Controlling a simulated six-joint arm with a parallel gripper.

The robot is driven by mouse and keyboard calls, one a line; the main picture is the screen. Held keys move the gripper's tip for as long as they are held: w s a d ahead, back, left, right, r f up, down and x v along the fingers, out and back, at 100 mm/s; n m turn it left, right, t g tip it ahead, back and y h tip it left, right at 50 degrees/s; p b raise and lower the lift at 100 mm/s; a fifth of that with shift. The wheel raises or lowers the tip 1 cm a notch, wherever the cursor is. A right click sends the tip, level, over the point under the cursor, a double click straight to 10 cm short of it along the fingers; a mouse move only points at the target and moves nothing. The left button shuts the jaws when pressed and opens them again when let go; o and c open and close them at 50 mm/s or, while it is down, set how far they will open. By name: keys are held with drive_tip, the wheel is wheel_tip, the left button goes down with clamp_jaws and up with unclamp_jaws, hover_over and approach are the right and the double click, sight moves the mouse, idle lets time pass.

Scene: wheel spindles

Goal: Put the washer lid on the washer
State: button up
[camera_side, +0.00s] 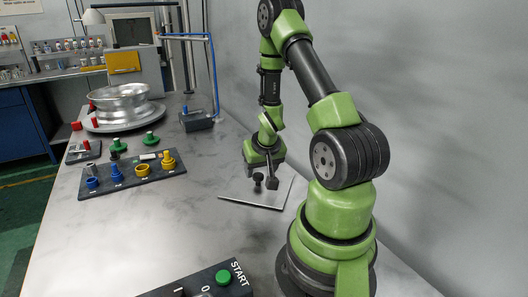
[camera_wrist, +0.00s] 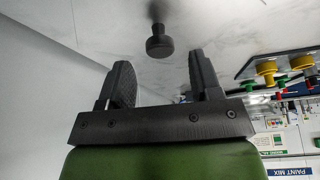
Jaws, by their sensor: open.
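The washer lid appears to be the flat grey square plate (camera_side: 250,203) lying on the bench in the side view, with a black knob (camera_side: 258,184) standing on it. My gripper (camera_side: 264,177) is just above the plate, close to the knob, fingers pointing down. In the wrist view the plate fills the upper middle, and the black knob (camera_wrist: 159,43) shows ahead of my fingers (camera_wrist: 162,78), roughly centred between them. My gripper is open and holds nothing. I cannot tell for sure which thing is the washer; a silver round basin or wheel (camera_side: 120,104) sits on a round base at the back left.
A dark board (camera_side: 137,179) with blue and yellow spindle parts lies left of the plate. A START button panel (camera_side: 207,283) is in front. The bench between is clear; a wall stands at right.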

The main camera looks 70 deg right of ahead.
drive_tip(key=a+r+n+t+y, duration=0.3)
drive_tip(key=a+r+n+t, duration=0.1)
drive_tip(key=a+r, duration=1.6)
wheel_tip(320, 180, up, 3)
drive_tip(key=shift+w+a+f+n, duration=0.1)
drive_tip(key=shift+w+a+n, duration=0.1)
drive_tip(key=shift+a+n, duration=0.1)
drive_tip(key=shift+o, duration=0.2)
drive_tip(key=s+a+r+n+y, duration=0.2)
drive_tip(key=s+a, duration=0.3)
drive_tip(key=a, duration=0.1)
drive_tip(key=shift+r+y, duration=0.4)
drive_tip(key=shift+d, duration=0.1)
